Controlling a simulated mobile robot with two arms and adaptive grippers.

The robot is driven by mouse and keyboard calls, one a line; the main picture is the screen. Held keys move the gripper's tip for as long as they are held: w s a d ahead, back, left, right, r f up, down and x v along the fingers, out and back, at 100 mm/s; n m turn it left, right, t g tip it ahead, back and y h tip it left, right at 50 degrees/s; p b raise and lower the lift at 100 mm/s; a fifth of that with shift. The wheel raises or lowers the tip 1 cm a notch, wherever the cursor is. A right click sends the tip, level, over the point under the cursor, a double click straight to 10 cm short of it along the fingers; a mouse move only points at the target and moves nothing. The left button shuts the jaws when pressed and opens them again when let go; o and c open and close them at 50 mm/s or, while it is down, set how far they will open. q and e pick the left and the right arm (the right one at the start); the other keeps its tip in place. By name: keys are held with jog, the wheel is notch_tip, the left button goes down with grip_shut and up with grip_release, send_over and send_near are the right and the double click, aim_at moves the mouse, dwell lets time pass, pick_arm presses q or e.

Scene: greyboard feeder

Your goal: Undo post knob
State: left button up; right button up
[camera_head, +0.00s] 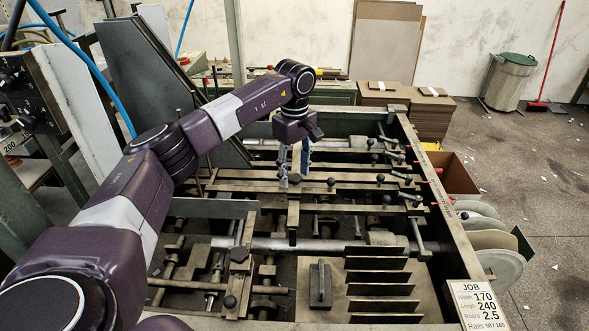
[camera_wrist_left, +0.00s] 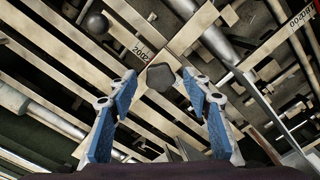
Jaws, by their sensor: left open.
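My left gripper (camera_head: 294,167) points down over the feeder frame, with its two fingers apart. In the left wrist view a dark faceted knob (camera_wrist_left: 166,78) lies between the fingertips, with a gap on each side. I cannot tell how far below the tips it is. In the head view a dark knob (camera_head: 295,178) shows right at the fingertips, above a flat bar. A bar marked 200 (camera_wrist_left: 142,52) runs beside the knob in the wrist view. The post under the knob is hidden from above. My right gripper is not in view.
A round ball knob (camera_wrist_left: 97,23) sits to the left in the wrist view. Other knobs (camera_head: 331,182) stand along the crossbars (camera_head: 350,187) to the right of the gripper. A job card (camera_head: 478,303) is on the front right corner. Stacked greyboard (camera_head: 432,118) stands behind.

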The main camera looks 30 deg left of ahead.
pick_arm(q)
jog(key=shift+c, duration=0.3)
jog(key=c, duration=1.1)
